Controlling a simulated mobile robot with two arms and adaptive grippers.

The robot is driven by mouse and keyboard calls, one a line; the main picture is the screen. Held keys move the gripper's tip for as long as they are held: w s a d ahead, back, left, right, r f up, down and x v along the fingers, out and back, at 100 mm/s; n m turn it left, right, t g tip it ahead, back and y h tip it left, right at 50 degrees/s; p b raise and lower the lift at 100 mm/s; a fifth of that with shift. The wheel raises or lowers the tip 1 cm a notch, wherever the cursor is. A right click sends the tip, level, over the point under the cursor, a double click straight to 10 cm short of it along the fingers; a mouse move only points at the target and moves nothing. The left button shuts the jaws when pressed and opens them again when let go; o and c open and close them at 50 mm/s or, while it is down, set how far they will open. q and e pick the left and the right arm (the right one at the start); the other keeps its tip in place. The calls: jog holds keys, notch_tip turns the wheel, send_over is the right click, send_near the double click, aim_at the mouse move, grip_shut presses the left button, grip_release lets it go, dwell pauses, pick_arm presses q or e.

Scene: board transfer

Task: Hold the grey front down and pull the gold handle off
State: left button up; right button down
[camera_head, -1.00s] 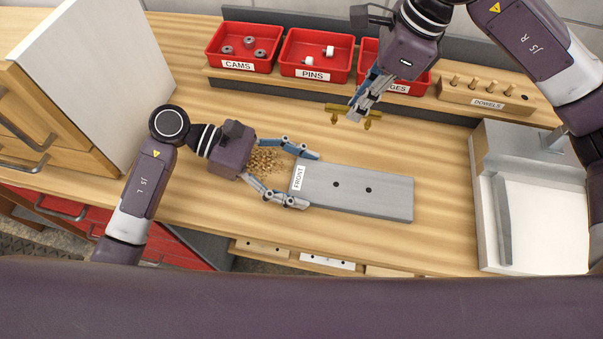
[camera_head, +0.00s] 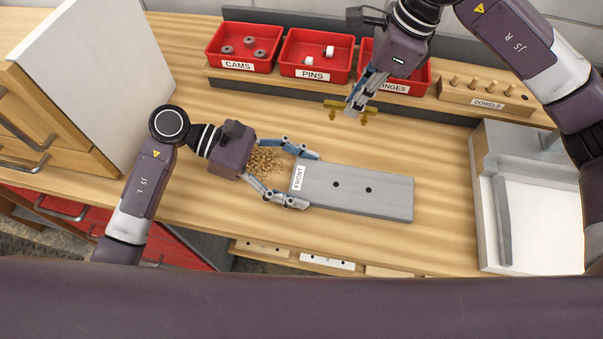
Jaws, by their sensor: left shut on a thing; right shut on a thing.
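The grey front (camera_head: 390,198) lies flat on the wooden bench, with a white "FRONT" label at its left end and two dark holes in its face. My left gripper (camera_head: 303,180) is shut on the front's left end, one finger on each long edge. The gold handle (camera_head: 340,103) is off the front, up and to the right of the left gripper, near the bins. My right gripper (camera_head: 354,108) is shut on the middle of the handle and holds it apart from the front. The fingers hide the handle's middle.
Red bins of cams (camera_head: 239,66), pins (camera_head: 315,72) and hinges stand at the back. A dowel block (camera_head: 486,97) is to their right. A pile of wood chips (camera_head: 266,160) lies by the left gripper. A white-and-grey tray (camera_head: 540,225) stands at the right.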

jog(key=shift+f, duration=3.1)
jog(key=c, duration=1.9)
grip_release()
jog(key=v, duration=1.2)
